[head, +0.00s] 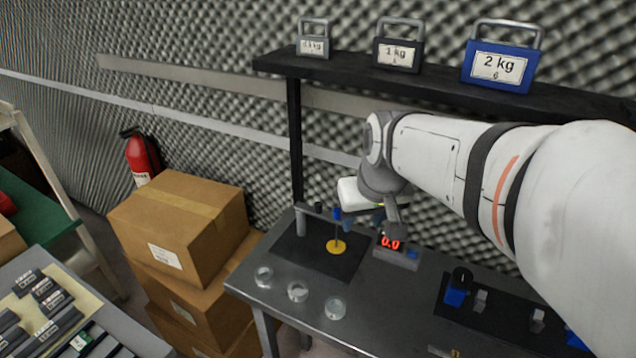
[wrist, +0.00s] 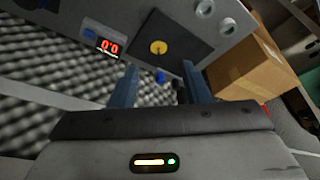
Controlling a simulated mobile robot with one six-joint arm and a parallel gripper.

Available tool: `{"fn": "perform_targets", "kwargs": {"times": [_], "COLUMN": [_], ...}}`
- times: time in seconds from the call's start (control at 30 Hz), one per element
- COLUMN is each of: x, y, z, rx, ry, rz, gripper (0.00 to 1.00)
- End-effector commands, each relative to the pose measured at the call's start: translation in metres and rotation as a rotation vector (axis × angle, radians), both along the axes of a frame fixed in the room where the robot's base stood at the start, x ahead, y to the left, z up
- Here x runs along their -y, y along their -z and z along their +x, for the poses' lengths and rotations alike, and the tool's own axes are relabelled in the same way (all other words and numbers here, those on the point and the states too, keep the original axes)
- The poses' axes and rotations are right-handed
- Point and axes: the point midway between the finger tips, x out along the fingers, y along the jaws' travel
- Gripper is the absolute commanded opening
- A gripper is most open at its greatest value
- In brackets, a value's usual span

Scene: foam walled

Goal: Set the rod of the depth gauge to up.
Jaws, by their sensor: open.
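The depth gauge has a grey post (head: 301,220) with an arm across its top, a blue knob (head: 337,213) and a thin rod (head: 337,232). The rod runs down towards a yellow disc (head: 337,247) on a dark mat; I cannot tell whether it touches. A red display (head: 390,242) beside it reads 0.0. My gripper (wrist: 159,67) is open and empty, close to the gauge. In the wrist view the blue knob (wrist: 160,77) shows between its two blue fingers, apart from both. My wrist partly hides the gauge's right side in the head view.
Three clear glass dishes (head: 298,291) stand along the bench's front edge. A shelf (head: 440,82) with several weights hangs above. A dark mat with small parts (head: 480,300) lies right. Cardboard boxes (head: 180,225) are stacked left of the bench.

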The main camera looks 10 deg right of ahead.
Motion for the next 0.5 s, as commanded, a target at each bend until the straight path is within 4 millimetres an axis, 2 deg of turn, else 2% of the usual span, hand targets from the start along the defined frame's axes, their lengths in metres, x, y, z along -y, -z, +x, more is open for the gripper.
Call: {"fn": "perform_targets", "kwargs": {"times": [0.03, 0.2, 0.33, 0.5], "x": [0.0, 0.002, 0.003, 0.003], "y": [0.02, 0.044, 0.058, 0.066], "z": [0.026, 0.1, 0.137, 0.157], "rx": [0.002, 0.029, 0.045, 0.054], "ry": [-0.013, -0.056, -0.077, -0.09], "rz": [0.001, 0.003, 0.003, 0.004], "gripper": [0.43, 0.43, 0.43, 0.43]}}
